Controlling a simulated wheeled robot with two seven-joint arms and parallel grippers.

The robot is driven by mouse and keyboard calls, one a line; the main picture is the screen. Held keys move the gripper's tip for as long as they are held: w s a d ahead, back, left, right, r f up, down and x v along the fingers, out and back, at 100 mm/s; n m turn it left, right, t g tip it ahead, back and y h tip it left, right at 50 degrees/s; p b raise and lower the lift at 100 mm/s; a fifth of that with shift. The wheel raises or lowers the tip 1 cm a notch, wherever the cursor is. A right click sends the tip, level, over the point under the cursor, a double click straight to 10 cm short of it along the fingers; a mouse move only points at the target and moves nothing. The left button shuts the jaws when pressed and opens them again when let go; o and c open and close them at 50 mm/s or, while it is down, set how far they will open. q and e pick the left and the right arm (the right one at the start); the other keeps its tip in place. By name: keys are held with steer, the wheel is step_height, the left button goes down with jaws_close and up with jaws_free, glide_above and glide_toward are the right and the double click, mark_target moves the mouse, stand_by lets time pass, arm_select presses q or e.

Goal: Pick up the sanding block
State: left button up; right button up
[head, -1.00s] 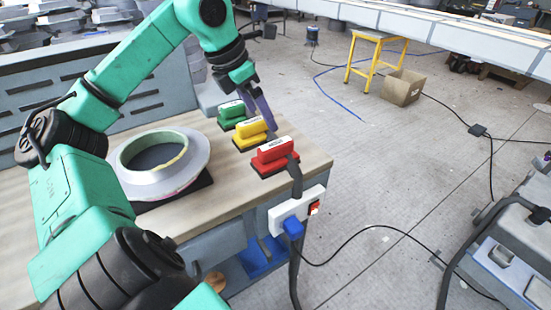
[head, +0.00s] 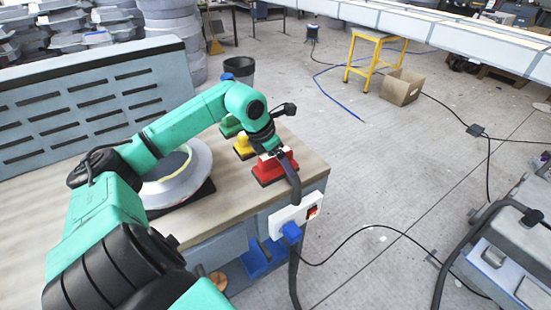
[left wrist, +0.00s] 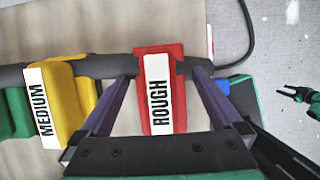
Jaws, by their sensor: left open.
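The red sanding block (head: 272,173), labelled ROUGH, sits on the wooden bench top near its right end. It also shows in the left wrist view (left wrist: 160,95). My left gripper (left wrist: 165,74) is open over it, with one purple finger on each side and gaps between fingers and block. In the head view my left gripper (head: 276,153) is just above the red block, its fingers mostly hidden. A yellow block (left wrist: 68,100) labelled MEDIUM and a green block (left wrist: 14,113) stand to the left. A small green-and-black part (left wrist: 300,97) at the right edge may be my right gripper; its jaw state is unclear.
A round pale mould (head: 180,180) lies on the bench, partly behind my left arm. A dark hose (head: 293,180) runs by the red block. A white socket strip (head: 297,212) is on the bench's front edge. Open floor lies to the right.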

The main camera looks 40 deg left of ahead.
arm_select(q)
steer(key=shift+f+b, duration=0.2)
steer(key=shift+b, duration=0.2)
steer(key=shift+c, duration=0.3)
steer(key=c, duration=1.3)
steer(key=shift+r, duration=0.15)
step_height(320, 180, up, 20)
steer(key=p, duration=0.5)
steer(key=shift+r, duration=0.1)
